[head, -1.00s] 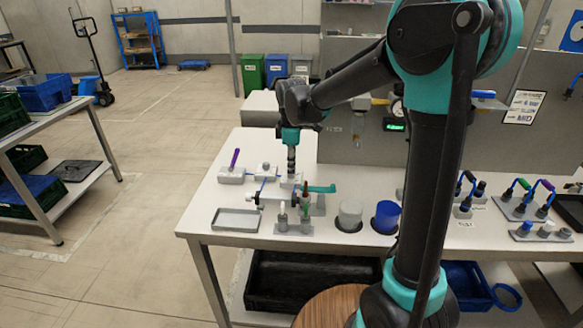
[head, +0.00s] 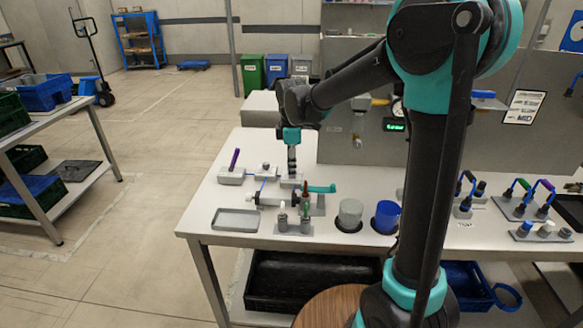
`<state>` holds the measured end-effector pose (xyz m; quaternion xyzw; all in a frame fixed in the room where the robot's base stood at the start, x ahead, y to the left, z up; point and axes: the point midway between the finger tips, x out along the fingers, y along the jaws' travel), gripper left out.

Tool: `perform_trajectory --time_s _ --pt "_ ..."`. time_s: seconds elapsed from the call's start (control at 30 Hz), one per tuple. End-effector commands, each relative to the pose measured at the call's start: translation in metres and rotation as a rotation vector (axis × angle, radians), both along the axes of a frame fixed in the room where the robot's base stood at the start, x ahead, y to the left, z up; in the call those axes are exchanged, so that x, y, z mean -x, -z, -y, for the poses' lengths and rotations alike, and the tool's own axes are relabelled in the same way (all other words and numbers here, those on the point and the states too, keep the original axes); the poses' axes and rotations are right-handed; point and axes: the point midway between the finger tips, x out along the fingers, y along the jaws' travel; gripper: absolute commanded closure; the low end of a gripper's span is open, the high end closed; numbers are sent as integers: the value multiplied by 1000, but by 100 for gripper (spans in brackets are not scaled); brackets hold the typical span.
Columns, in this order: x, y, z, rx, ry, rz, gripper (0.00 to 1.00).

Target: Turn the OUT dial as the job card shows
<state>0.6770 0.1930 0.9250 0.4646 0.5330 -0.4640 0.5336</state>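A white card (head: 525,107) with dark print hangs on the grey panel at the right. Its last line seems to read MID; the rest is too small to read. My gripper (head: 292,170) points down over the grey fixture with blue and teal parts on the white bench. Its fingers are small and dark at this range, so I cannot tell whether they are open, shut or touching the fixture (head: 270,200). I cannot make out which part is the OUT dial; it may be hidden by my gripper or too small to tell.
The white bench (head: 205,205) carries a grey tray (head: 236,219), a clear cup (head: 350,214), a blue cup (head: 386,217) and small stands with pegs. A green-lit display (head: 394,126) is on the panel behind. My arm hides part of the bench.

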Motion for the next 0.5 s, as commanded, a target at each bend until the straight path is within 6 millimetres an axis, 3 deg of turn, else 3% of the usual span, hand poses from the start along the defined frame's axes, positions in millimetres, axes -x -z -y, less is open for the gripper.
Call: perform_trajectory --time_s 0.33,0.5 --pt "0 0 0 0 0 -1 58" --pt "0 -12 0 0 0 -1 58"
